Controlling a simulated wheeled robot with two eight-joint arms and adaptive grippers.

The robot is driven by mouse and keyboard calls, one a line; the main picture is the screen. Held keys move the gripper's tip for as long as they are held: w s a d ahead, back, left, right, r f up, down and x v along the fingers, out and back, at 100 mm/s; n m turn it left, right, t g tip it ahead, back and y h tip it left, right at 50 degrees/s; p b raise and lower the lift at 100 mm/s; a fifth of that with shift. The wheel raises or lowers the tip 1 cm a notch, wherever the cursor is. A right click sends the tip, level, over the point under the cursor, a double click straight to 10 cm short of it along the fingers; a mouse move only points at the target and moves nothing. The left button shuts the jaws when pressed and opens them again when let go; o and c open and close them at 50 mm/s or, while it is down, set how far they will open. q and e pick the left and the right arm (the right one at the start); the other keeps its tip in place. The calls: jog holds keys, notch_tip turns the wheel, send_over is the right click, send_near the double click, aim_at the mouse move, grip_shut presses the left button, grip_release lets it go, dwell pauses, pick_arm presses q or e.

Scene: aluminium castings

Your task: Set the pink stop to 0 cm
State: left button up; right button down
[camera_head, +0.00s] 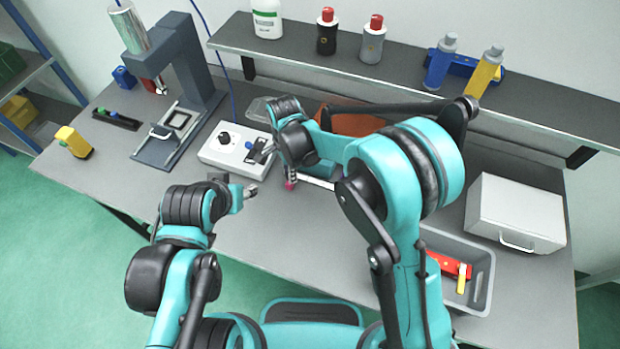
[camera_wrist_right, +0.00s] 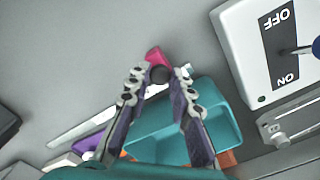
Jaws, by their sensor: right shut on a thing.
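The pink stop (camera_head: 289,185) is a small block by the left end of a pale, ruler-like rail (camera_head: 318,182), in front of the control box. In the right wrist view the pink stop (camera_wrist_right: 155,57) shows at the fingertips, with a dark round part below it. The rail (camera_wrist_right: 85,126) runs down to the left there. My right gripper (camera_wrist_right: 159,76) is shut on the pink stop, one finger on each side. In the head view my right wrist hides most of it. The scale marks cannot be read. My left gripper (camera_head: 246,190) hovers left of the stop, its fingers unclear.
A white control box (camera_head: 215,152) with a black knob and ON/OFF switch stands close left of my right gripper. A press (camera_head: 185,75) stands at the back left. A grey tray (camera_head: 480,290) and a metal case (camera_head: 515,215) lie right. A shelf (camera_head: 340,66) runs behind.

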jog(key=shift+w+a, duration=0.2)
jog(key=shift+a, duration=0.35)
jog(key=shift+w+a, duration=0.15)
jog(key=shift+a, duration=0.35)
jog(key=c, duration=1.6)
grip_release()
jog(key=shift+c, duration=0.2)
jog(key=o, duration=0.3)
jog(key=shift+a, duration=0.1)
